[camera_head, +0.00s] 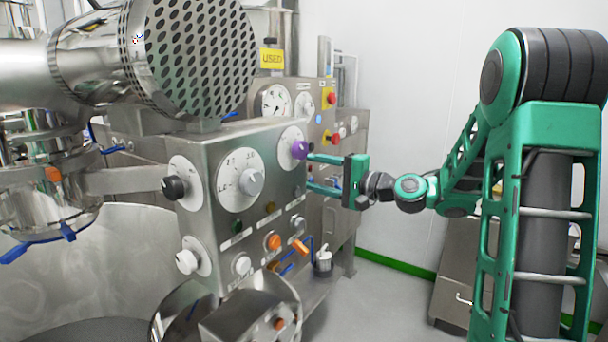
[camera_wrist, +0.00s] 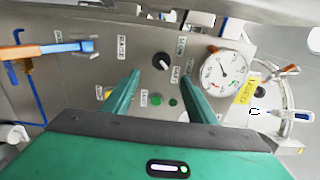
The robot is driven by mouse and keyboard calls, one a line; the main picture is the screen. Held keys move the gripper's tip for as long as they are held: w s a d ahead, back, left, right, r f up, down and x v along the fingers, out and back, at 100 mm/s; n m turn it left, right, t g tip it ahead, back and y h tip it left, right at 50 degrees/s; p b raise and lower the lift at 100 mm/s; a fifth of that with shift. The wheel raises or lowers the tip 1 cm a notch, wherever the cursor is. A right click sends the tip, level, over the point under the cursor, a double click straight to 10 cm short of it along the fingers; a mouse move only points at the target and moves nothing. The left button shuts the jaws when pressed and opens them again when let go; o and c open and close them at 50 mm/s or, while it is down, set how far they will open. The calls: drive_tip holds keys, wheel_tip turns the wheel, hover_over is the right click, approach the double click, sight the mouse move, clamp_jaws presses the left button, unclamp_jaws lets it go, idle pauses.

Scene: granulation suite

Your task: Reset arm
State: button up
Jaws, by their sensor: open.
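My gripper (camera_head: 309,172) is at the right side of the steel control panel (camera_head: 245,150), with its green fingers pointing left. It is open, with nothing between the fingers. The upper finger's tip is close to a purple knob (camera_head: 299,150) on a white dial; I cannot tell if they touch. In the wrist view my gripper (camera_wrist: 161,74) has its two fingers spread in front of a labelled panel. A small black knob (camera_wrist: 162,62) shows in the gap between them, farther off. My green arm reaches in from the right.
A white gauge (camera_wrist: 222,72) and an orange-and-blue handle (camera_wrist: 45,50) are on the labelled panel. Black (camera_head: 175,188) and grey (camera_head: 251,182) knobs stick out of the control panel. A perforated steel drum (camera_head: 200,55) hangs above.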

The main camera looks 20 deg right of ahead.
idle(0.4)
drive_tip(key=s+d+f+n+g+h, duration=0.2)
drive_tip(key=s+f+n+g+h, duration=0.4)
drive_tip(key=s+f, duration=0.65)
drive_tip(key=s+d+f+g+h, duration=0.1)
drive_tip(key=s+d+g, duration=0.2)
drive_tip(key=s, duration=0.6)
drive_tip(key=s+d+f+m+g+h, duration=0.1)
drive_tip(key=s+d+f+g+h, duration=0.1)
drive_tip(key=s, duration=0.8)
drive_tip(key=s+d+f+g+h, duration=0.1)
drive_tip(key=s+d+f+g, duration=0.1)
drive_tip(key=s, duration=0.8)
drive_tip(key=shift+d+f+g, duration=0.15)
drive_tip(key=shift+d+g, duration=0.65)
drive_tip(key=shift+d, duration=0.2)
